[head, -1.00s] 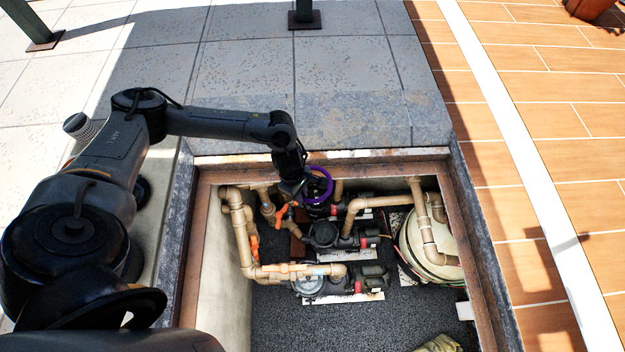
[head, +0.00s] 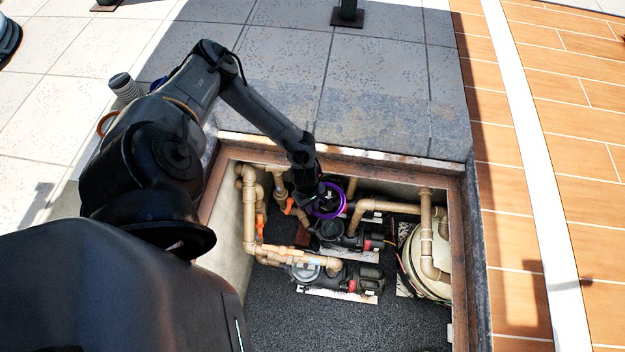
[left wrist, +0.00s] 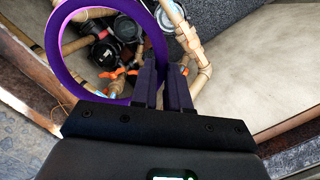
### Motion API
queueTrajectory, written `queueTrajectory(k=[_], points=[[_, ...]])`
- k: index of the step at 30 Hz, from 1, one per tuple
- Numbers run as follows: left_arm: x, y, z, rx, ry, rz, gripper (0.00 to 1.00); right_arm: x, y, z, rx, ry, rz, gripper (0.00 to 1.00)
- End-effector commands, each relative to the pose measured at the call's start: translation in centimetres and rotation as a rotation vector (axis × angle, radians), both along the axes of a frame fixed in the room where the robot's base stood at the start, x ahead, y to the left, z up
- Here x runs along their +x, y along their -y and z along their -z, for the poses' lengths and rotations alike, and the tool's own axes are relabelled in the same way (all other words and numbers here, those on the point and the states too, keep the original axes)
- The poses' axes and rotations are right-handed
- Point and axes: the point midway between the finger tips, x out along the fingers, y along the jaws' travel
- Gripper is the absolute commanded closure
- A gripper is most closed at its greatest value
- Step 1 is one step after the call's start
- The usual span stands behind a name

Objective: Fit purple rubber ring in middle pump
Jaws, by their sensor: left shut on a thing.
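The purple rubber ring (head: 342,204) is in my left gripper (head: 317,200), above the back part of the pit. In the left wrist view the ring (left wrist: 53,55) extends left and up from the two fingers (left wrist: 161,80), which are shut on its edge. The middle pump (head: 334,231) stands between a front and a back pump, a little below and right of the gripper in the head view. The ring is tilted and looks apart from the middle pump; its exact height is unclear. The ring and gripper partly hide the back pump. My right gripper is out of view.
Tan pipes (head: 249,215) with orange valve handles run along the pit's left side and between the pumps. The front pump (head: 305,272) is nearest. A round pale tank (head: 425,270) stands at right. The rusty pit frame (head: 469,260) borders the opening. The dark front floor is clear.

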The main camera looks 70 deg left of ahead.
Motion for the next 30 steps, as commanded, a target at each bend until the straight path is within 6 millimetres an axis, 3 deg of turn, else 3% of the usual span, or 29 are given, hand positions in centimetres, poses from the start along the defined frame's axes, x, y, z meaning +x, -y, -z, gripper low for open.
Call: queueTrajectory(k=[1, 30], points=[[0.1, 0.0, 1.5, -0.001, 0.0, 0.001, 1.0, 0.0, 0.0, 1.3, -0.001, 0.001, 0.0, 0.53], [1.5, 0.0, 15.8, 0.0, 0.001, 0.0, 1.0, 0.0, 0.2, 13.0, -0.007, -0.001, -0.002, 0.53]])
